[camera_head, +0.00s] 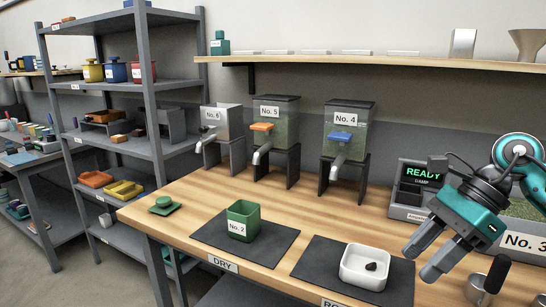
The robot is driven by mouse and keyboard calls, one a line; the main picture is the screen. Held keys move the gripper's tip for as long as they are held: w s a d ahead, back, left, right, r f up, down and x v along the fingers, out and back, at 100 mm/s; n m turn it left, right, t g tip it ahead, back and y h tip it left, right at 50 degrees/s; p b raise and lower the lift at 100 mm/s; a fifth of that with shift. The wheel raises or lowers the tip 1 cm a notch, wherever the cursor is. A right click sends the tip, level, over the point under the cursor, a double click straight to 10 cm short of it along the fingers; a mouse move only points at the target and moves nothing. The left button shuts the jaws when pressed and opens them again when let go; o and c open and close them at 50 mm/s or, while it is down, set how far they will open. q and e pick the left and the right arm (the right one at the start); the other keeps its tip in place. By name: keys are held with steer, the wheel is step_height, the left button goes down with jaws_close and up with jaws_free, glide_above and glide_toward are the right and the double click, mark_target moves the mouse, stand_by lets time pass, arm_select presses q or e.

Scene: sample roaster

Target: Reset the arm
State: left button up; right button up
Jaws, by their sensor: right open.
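My right gripper (423,260) is at the right of the head view, above the wooden bench (185,200). Its two grey fingers are apart with nothing between them. It hangs just right of a white square dish (350,276) that holds a small dark lump. My right arm comes in from the right edge. My left gripper does not show.
A green box (235,230) labelled No. 2 stands on a dark mat. A green lid (165,205) lies to its left. Dispensers No. 5 (286,130) and No. 4 (360,125) stand behind. A READY display (410,190) and a metal cup (484,292) are near my right arm.

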steer(key=w+a+f+m+t+y+p, duration=0.1)
steer(key=w+a+m+t+y+p, duration=0.1)
steer(key=a+m+t+y, duration=0.95)
step_height(320, 180, down, 15)
steer(key=s+d+m+t+h, duration=0.15)
steer(key=m+t+h, duration=0.8)
steer(key=m, duration=2.05)
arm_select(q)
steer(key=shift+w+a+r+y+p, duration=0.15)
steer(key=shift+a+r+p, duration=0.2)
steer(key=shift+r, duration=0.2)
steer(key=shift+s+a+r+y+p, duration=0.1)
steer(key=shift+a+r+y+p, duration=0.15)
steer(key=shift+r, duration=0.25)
arm_select(e)
steer(key=s+d+f+m+g+h, duration=0.1)
steer(key=s+f+m+g+h, duration=0.6)
steer(key=f, duration=0.7)
steer(key=s+m+g, duration=0.2)
steer(key=s+g, duration=0.1)
steer(key=s, duration=0.1)
steer(key=shift+s, duration=0.15)
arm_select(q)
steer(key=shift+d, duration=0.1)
arm_select(e)
steer(key=shift+d+r, duration=0.1)
